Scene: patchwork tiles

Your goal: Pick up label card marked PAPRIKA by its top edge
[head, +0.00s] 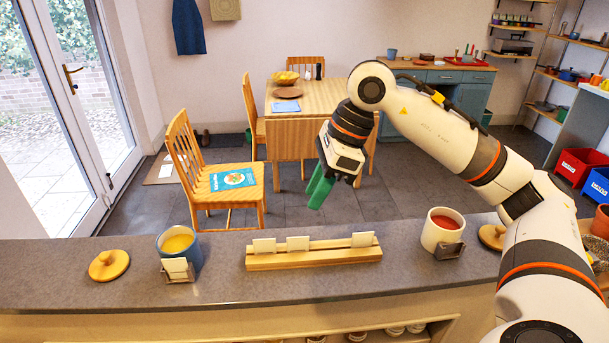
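Three small pale label cards stand in a wooden slotted rack (315,259) on the counter: a left card (264,245), a middle card (298,243) and a right card (362,239). No lettering is readable, so I cannot tell which is PAPRIKA. Another pale card (176,266) sits in a small holder before a blue jar (181,249) of yellow contents. My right gripper (317,192) has green fingers pointing down, above and beyond the rack, apart from the cards. Its fingers overlap in this view, so the gap is unclear. My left gripper is out of view.
A white jar (441,229) of red contents stands right of the rack, with a dark holder (449,250) before it. Round wooden lids lie at left (108,265) and right (491,237). The counter (330,288) is clear before the rack. A chair (224,182) stands beyond.

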